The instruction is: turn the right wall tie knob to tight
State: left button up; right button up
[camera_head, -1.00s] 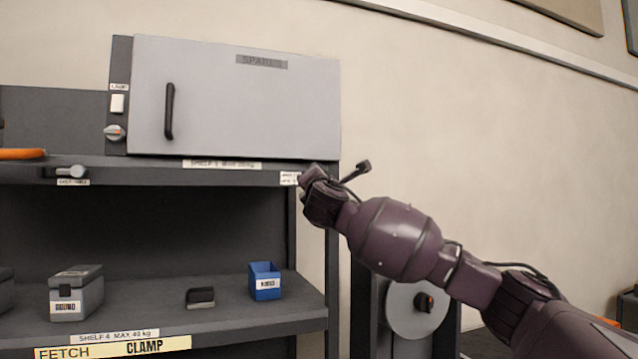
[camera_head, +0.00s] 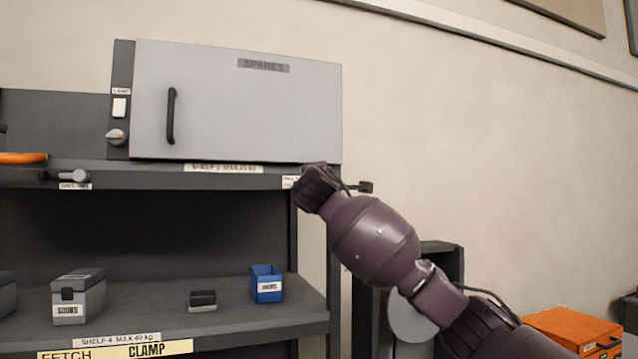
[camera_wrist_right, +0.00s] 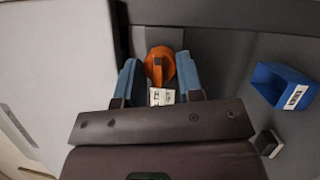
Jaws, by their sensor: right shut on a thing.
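The right wall tie knob (camera_wrist_right: 159,63) is orange with a dark mark down its middle. In the right wrist view it sits between the two blue fingers of my right gripper (camera_wrist_right: 161,82), which is shut on it. A small white label (camera_wrist_right: 161,97) is just below the knob. In the head view my right gripper (camera_head: 312,187) is at the right end of the shelf's front edge, and its wrist hides the knob. Part of a label (camera_head: 290,182) shows beside it. My left gripper is out of view.
A grey spares cabinet (camera_head: 235,105) stands on the upper shelf (camera_head: 130,180). A blue bin (camera_head: 266,284), a small dark block (camera_head: 203,300) and a grey box (camera_head: 79,297) are on the lower shelf. An orange case (camera_head: 570,330) is at lower right. The wall beside is clear.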

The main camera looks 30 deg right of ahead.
dwell(0.4)
jog(key=o, duration=0.9)
jog(key=shift+s, duration=0.1)
jog(key=b+v, duration=0.2)
jog(key=v, duration=0.8)
jog(key=shift+s+a, duration=0.2)
jog(key=shift+s, duration=0.05)
